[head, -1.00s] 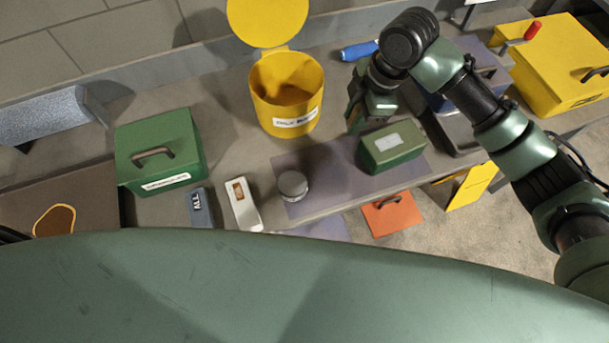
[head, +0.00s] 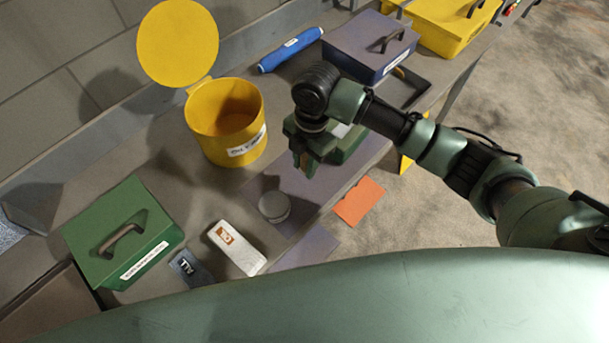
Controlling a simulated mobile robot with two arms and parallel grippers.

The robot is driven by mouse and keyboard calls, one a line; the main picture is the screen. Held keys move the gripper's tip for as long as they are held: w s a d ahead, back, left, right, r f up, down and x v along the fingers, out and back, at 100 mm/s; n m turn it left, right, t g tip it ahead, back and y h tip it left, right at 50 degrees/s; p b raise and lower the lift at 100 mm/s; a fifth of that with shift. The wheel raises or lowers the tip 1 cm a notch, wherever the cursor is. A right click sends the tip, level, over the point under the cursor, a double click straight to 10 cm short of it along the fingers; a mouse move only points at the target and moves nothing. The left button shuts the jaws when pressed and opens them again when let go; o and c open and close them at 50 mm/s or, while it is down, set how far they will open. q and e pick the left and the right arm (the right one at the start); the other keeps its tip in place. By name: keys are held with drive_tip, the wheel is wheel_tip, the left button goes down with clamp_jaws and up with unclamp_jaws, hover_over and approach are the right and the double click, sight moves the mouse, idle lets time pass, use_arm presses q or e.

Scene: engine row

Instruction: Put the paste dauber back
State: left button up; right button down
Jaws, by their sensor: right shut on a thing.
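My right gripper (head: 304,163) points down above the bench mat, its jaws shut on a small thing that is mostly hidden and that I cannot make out. A round grey lidded tin (head: 273,206) stands just left of and below the gripper, apart from it. I cannot clearly pick out the paste dauber. A green box with a pale label (head: 350,150) is partly hidden behind the gripper. My left gripper is out of view.
A yellow bin with its lid up (head: 224,122) stands behind. A green handled case (head: 122,232), a white box (head: 237,247) and a small dark box (head: 190,270) are at left. A blue cylinder (head: 290,50) and a blue-grey case (head: 368,45) lie at the back. An orange sheet (head: 358,201) is beyond the front edge.

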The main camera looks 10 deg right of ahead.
sight(304, 187)
wheel_tip(304, 187, down, 3)
drive_tip(key=shift+f, duration=0.1)
wheel_tip(304, 187, down, 4)
drive_tip(key=shift+r+p, duration=0.1)
drive_tip(key=shift+p, duration=0.35)
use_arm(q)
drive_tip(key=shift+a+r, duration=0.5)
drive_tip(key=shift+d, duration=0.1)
use_arm(e)
drive_tip(key=shift+f, duration=0.25)
drive_tip(key=c, duration=1.1)
unclamp_jaws()
drive_tip(key=shift+c, duration=0.2)
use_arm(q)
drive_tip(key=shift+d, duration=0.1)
use_arm(e)
drive_tip(key=shift+r, duration=0.15)
use_arm(q)
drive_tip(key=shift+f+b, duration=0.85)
drive_tip(key=shift+b, duration=0.05)
use_arm(e)
drive_tip(key=r, duration=0.8)
drive_tip(key=w+d+r, duration=0.1)
drive_tip(key=r, duration=0.3)
drive_tip(key=shift+d, duration=0.1)
